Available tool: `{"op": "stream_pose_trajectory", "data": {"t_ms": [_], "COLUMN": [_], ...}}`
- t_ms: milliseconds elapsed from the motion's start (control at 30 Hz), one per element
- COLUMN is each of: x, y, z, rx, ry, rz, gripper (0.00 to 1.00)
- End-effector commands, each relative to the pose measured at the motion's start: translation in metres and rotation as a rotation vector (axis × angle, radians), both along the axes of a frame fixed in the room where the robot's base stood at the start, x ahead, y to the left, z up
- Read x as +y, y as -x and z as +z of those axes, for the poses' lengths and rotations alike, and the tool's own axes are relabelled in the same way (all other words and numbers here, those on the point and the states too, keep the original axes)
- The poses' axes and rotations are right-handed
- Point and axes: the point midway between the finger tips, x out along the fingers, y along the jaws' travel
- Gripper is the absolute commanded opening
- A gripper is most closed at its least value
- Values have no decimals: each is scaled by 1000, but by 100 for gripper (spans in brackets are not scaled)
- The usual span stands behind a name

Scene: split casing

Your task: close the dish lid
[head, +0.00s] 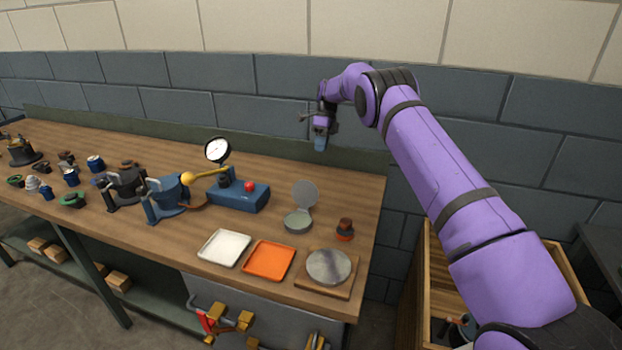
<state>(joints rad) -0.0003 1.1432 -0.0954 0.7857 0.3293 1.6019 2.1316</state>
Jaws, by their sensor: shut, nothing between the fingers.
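A small round grey dish (297,221) stands on the workbench, right of the middle. Its round lid (306,194) is open and stands up from the dish's back edge. My gripper (320,143) is shut and empty. It points down above the back edge of the bench, higher in the picture than the lid and apart from it. The fingertips are small in this view.
A blue block with a red knob (250,187) and a yellow-ended lever (188,179) is left of the dish. White (224,248) and orange (268,261) trays and a metal disc (328,267) lie in front.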

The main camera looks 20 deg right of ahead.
Motion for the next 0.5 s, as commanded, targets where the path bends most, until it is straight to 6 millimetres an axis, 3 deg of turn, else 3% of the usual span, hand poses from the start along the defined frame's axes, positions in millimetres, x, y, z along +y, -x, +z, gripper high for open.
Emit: {"op": "stream_pose_trajectory", "data": {"t_ms": [500], "x": [23], "y": [33], "z": [-81], "rx": [4], "ry": [0], "rz": [3], "gripper": [0]}}
